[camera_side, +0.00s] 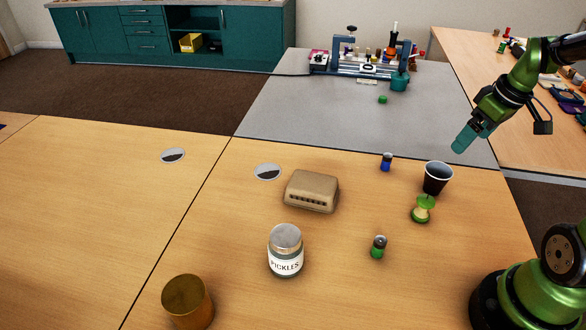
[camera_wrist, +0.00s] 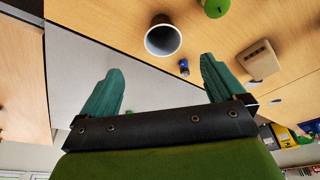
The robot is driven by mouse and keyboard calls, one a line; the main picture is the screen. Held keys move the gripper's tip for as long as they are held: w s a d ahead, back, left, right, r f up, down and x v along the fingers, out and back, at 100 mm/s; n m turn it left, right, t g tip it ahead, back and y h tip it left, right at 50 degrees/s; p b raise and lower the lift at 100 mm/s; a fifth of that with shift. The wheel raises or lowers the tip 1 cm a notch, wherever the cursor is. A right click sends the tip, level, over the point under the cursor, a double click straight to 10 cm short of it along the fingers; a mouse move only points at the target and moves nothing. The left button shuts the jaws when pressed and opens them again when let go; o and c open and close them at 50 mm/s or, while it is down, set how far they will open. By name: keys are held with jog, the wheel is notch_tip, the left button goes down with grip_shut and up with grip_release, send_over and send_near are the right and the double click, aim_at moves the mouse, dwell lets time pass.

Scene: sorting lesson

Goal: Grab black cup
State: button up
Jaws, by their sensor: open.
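A black cup (camera_side: 437,178) stands upright on the wooden table at the right in the side view, its open top facing up.
A green apple core (camera_side: 423,209) stands close in front of the cup. A blue battery-like item (camera_side: 386,162), a green one (camera_side: 378,247), a beige box (camera_side: 312,191), a pickles jar (camera_side: 286,251) and a brown cylinder (camera_side: 188,301) stand on the table. The grey table (camera_side: 330,115) behind is mostly clear.

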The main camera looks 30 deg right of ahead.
send_near(435, 180)
jog(key=d+f, duration=0.1)
jog(key=f, duration=0.1)
jog(key=w+d+f, duration=0.1)
jog(key=f, duration=0.1)
jog(key=w+d+f, duration=0.1)
jog(key=shift+w+f, duration=0.1)
jog(key=shift+f, duration=0.3)
jog(key=shift+w+x, duration=0.15)
jog(key=shift+x, duration=1.3)
jog(key=shift+w+x, duration=0.2)
jog(key=shift+x, duration=1.2)
jog(key=shift+a+r, duration=0.1)
jog(key=shift+c, duration=0.3)
jog(key=c, duration=1)
